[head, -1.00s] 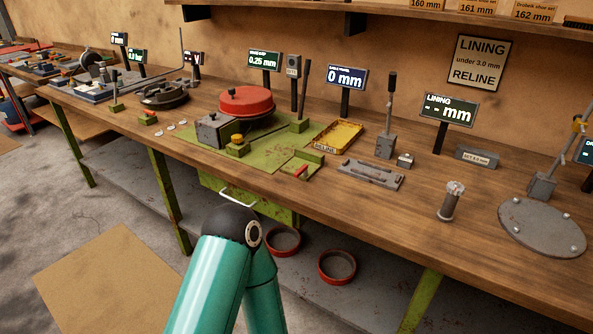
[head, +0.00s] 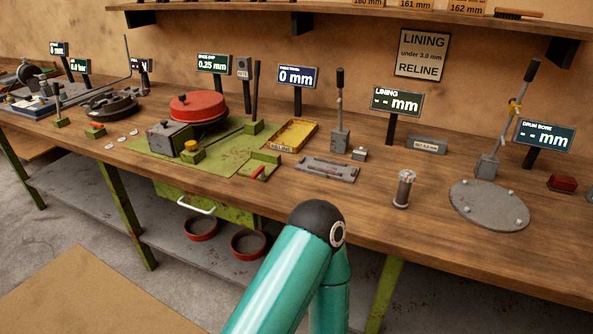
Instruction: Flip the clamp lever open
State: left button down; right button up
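No part is marked as the clamp lever, and I cannot tell which lever it is. Several levers show in the head view. A black-gripped lever (head: 340,108) stands upright on a grey block. A dark lever (head: 255,92) stands on a green block beside the red drum (head: 197,106). A long grey lever (head: 516,106) with a yellow tag leans to the right by a round grey plate (head: 489,206). A small red handle (head: 259,172) lies at the front of the green plate (head: 226,160). Neither of my grippers is in view; only a teal arm link shows.
The wooden bench (head: 330,205) runs across the view. A yellow tray (head: 293,134), a flat grey fixture (head: 328,168) and a small post (head: 404,187) stand on it. Sign posts line the back under a shelf (head: 350,12). The bench front between green plate and post is mostly clear.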

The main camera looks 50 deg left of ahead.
aim_at(261, 169)
jog(key=u, duration=0.95)
jog(key=i, duration=0.1)
jog(key=z, duration=1.95)
jog(key=k, duration=1.5)
jog(key=u, duration=2.35)
jog(key=k, duration=0.1)
jog(key=z, duration=0.85)
jog(key=i, duration=1)
jog(key=z, duration=0.05)
